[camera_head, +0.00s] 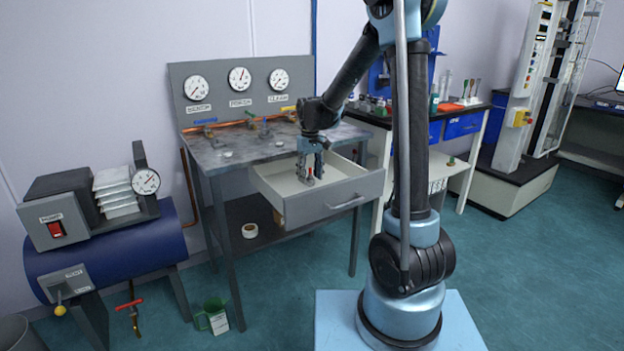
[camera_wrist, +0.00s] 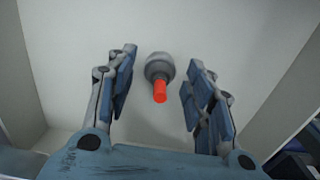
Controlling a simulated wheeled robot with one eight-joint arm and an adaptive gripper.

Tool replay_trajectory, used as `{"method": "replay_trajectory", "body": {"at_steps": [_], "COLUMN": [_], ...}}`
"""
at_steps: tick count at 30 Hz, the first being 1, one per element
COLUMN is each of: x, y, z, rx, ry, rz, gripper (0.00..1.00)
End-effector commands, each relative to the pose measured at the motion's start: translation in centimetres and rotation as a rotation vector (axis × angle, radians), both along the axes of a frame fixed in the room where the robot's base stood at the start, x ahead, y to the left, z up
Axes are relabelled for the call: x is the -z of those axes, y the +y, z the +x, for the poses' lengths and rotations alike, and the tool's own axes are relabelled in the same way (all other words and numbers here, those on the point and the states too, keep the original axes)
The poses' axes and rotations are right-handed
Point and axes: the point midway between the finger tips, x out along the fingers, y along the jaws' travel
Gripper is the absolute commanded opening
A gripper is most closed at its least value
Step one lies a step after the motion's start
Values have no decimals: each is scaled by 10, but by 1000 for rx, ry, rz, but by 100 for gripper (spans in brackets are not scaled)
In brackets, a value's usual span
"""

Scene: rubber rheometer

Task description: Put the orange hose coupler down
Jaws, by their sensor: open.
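The orange hose coupler (camera_wrist: 160,88) lies on the light floor of the open drawer, with its grey round end away from my palm and its orange end toward it. My gripper (camera_wrist: 159,80) is open, with one finger on each side of the coupler and a gap on both sides. In the head view my gripper (camera_head: 311,172) points down inside the drawer (camera_head: 338,199). A small reddish bit of the coupler (camera_head: 310,182) shows between the fingers there; the rest is hidden.
The drawer walls stand close around my gripper. The bench top (camera_head: 240,150) with valves and a gauge panel (camera_head: 240,88) is behind. A blue compressor tank (camera_head: 120,250) stands at left. A roll of tape (camera_head: 250,230) lies on the lower shelf.

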Motion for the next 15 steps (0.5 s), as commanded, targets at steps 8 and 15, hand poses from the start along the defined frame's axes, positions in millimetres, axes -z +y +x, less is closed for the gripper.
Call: {"method": "replay_trajectory", "body": {"at_steps": [8,15], "x": [-48,-86], "y": [-1,-1], "z": [0,1], "rx": [1,2], "ry": [0,0], "rz": [0,0], "gripper": [48,48]}}
